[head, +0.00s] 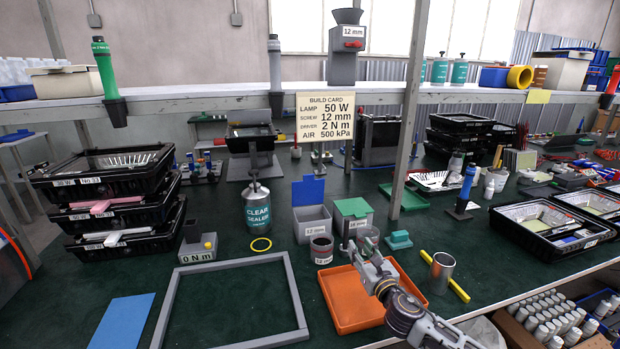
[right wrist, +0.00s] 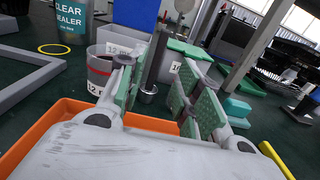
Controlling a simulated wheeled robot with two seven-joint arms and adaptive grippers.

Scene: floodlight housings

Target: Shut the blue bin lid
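The blue lid (head: 308,191) stands raised at the back of a grey bin (head: 313,227) labelled 12 mm. Its lower part shows at the top of the right wrist view (right wrist: 138,12). A grey bin with a green lid (head: 352,207) stands just to the right, its lid down. My right gripper (head: 362,250) is in front of these bins, over the back of the orange tray. In the right wrist view its green-padded fingers (right wrist: 160,82) are apart. A dark rod with a metal end (right wrist: 148,92) shows between them; I cannot tell whether they touch it. My left gripper is not in view.
A cup with a red band (head: 321,249) stands before the blue-lidded bin. The orange tray (head: 350,318) lies below my right arm. A clear sealer bottle (head: 257,207) stands left, a teal block (head: 398,240) and a metal cup (head: 441,272) right. A shelf post (head: 408,120) rises behind.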

